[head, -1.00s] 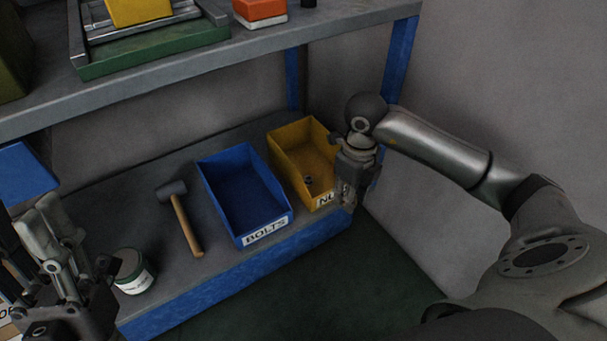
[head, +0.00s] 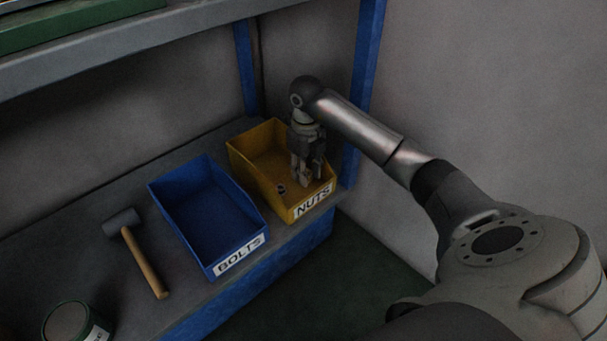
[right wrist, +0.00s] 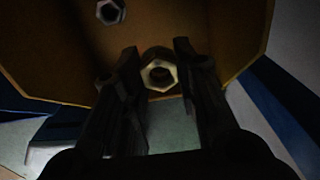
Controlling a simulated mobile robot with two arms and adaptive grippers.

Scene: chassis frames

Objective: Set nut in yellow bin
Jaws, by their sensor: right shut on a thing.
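The yellow bin (head: 255,165), labelled NUTS, stands on the bench near its right end. My right gripper (head: 305,182) points down over the front part of this bin. In the right wrist view its fingers are shut on a metal hex nut (right wrist: 160,72), with the yellow bin (right wrist: 50,55) behind it. I cannot tell how high the held nut is above the bin floor. Another nut (head: 281,189) lies in the bin and also shows in the right wrist view (right wrist: 110,12). My left gripper is out of view.
A blue bin (head: 205,210), labelled BOLTS, stands left of the yellow bin. A mallet (head: 142,262) and a round can (head: 72,322) are farther left on the bench (head: 110,195). A shelf hangs above, and a blue post (head: 366,90) and wall are at right.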

